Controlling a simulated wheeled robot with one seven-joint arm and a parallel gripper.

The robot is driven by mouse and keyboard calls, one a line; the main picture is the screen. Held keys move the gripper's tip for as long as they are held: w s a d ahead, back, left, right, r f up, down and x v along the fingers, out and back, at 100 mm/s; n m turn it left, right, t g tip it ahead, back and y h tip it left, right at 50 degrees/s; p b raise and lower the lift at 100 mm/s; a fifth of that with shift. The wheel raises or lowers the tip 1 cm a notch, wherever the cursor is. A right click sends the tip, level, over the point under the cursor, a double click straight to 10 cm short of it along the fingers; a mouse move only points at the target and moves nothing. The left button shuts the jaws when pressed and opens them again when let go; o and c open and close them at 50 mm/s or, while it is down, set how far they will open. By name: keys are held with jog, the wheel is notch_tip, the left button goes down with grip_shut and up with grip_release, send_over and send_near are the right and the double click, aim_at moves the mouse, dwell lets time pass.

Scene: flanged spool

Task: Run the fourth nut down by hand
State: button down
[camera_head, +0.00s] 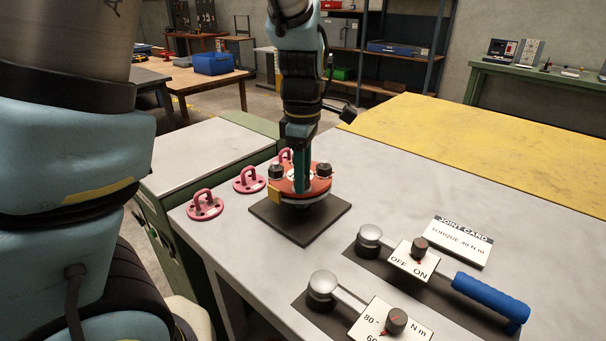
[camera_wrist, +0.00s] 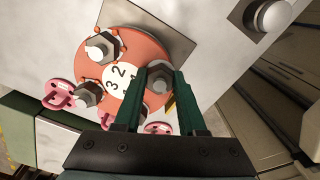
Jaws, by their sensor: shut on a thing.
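The spool's orange-red flange (camera_head: 319,187) sits on a dark square plate (camera_head: 325,224) on the grey bench. In the wrist view, the flange (camera_wrist: 147,48) has a white centre disc (camera_wrist: 118,82) where I read 3 and 2; another mark is partly hidden. Two grey nuts on studs stand clear of my fingers, an upper one (camera_wrist: 100,47) and a left one (camera_wrist: 88,93). My gripper (camera_wrist: 160,74) reaches down from above, its green fingers on either side of another nut (camera_wrist: 158,82), shut on it. In the head view, the fingers (camera_head: 302,186) hide that nut.
Pink discs with loop handles (camera_head: 205,205) stand left of the plate. A blue-handled wrench (camera_head: 490,297) with an OFF/ON dial lies front right, near a second dial tool (camera_head: 395,320). A joint card (camera_head: 459,240) lies behind.

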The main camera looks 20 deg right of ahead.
jog(key=shift+m, duration=0.3)
jog(key=m+p, duration=0.1)
jog(key=m, duration=0.2)
jog(key=shift+a, duration=0.1)
jog(key=m, duration=0.5)
jog(key=shift+s, duration=0.1)
jog(key=m, duration=0.4)
jog(key=shift+a+p, duration=0.1)
jog(key=shift+p, duration=0.3)
jog(key=shift+m, duration=2.1)
jog(key=shift+c, duration=2.4)
grip_release()
